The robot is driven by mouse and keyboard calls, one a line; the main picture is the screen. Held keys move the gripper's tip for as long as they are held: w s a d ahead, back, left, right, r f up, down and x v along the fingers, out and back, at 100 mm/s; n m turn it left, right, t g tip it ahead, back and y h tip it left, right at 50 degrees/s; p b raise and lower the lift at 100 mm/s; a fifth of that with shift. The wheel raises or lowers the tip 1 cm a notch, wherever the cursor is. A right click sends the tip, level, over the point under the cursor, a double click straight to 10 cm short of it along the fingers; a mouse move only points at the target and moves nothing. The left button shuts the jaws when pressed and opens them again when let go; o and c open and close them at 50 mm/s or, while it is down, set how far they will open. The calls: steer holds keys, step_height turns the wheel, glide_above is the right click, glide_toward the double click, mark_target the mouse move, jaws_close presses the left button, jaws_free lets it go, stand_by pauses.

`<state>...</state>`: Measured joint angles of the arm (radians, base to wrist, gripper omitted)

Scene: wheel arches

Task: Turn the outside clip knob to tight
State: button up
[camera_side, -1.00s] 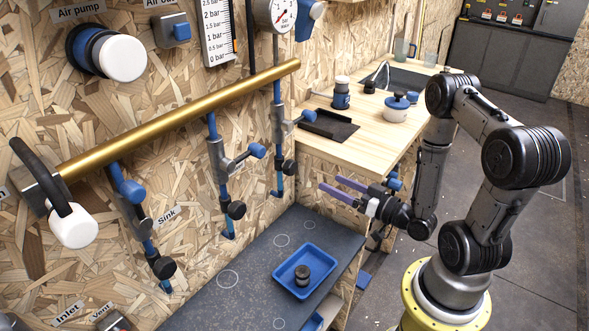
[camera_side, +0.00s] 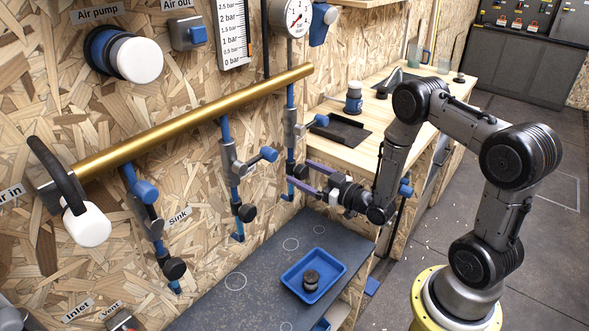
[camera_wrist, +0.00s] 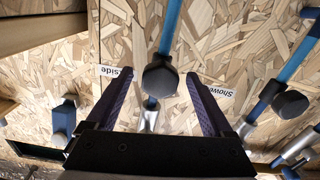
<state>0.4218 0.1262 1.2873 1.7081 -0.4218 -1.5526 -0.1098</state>
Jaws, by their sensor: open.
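The black clip knob (camera_side: 300,171) sits low on the rightmost blue rod (camera_side: 290,97), under the gold pipe (camera_side: 190,122). In the wrist view the black knob (camera_wrist: 160,79) lies between my two finger lines, near a label partly hidden by a finger and ending in "side" (camera_wrist: 122,71). My gripper (camera_side: 306,177) is open, its purple fingers pointing at the wall around the knob's place; it also shows in the wrist view (camera_wrist: 158,76). I cannot tell whether a finger touches the knob. No knob marking is readable.
A second rod with a black knob (camera_side: 247,212) stands to the left; its neighbour knob (camera_wrist: 290,104) shows right in the wrist view, by a "Shower" label (camera_wrist: 217,91). A blue tray (camera_side: 337,265) holding a dark piece (camera_side: 310,279) lies below. A wooden bench (camera_side: 375,112) is behind.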

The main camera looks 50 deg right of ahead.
mark_target(294, 169)
steer(key=shift+w, duration=1.9)
steer(key=shift+c, duration=0.3)
jaws_close()
steer(key=shift+m, duration=2.4)
steer(key=shift+o, duration=0.3)
jaws_free()
steer(key=shift+s, duration=0.1)
steer(key=s, duration=1.3)
steer(key=shift+s, duration=0.35)
